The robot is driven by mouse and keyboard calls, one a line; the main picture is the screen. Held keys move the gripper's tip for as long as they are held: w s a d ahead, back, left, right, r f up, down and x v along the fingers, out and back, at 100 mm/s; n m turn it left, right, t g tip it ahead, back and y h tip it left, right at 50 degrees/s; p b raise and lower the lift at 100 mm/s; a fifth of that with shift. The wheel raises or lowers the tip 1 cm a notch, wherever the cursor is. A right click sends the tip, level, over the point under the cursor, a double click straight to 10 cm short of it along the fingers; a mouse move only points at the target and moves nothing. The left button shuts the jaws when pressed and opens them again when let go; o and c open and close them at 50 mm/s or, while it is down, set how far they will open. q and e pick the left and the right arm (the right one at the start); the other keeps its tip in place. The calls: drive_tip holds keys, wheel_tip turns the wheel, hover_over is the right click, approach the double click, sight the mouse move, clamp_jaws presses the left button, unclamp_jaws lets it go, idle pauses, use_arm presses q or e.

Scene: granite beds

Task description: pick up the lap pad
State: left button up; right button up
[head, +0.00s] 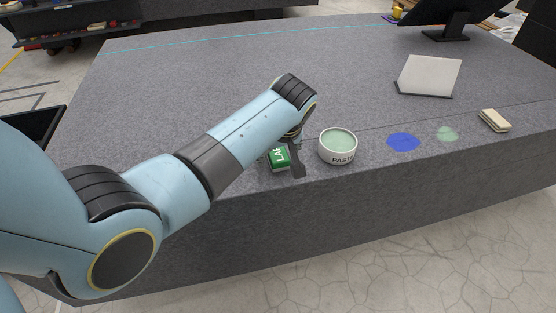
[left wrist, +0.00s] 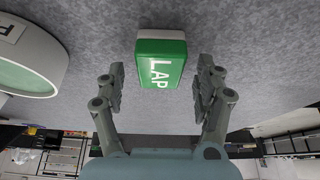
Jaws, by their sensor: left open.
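The lap pad is a small block with a green face lettered "LAP" (head: 279,157) and a pale body. It lies on the granite bed near its front edge, partly hidden by my left gripper in the head view. In the left wrist view the lap pad (left wrist: 160,62) sits ahead of the fingertips, centred between them. My left gripper (head: 287,165) is open and empty, just above the pad. Its two fingers (left wrist: 160,82) stand apart on either side in the left wrist view, not touching the pad. My right gripper is not in view.
A round tub of green paste (head: 338,146) stands just right of the lap pad. A blue patch (head: 404,142), a green patch (head: 447,134) and a cream block (head: 494,120) lie farther right. A pale panel (head: 429,76) and a monitor (head: 446,16) stand behind.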

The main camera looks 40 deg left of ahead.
use_arm(q)
drive_tip(key=shift+w+a+f, duration=0.15)
drive_tip(key=shift+f, duration=0.3)
drive_tip(key=c, duration=1)
drive_tip(key=shift+r, duration=0.15)
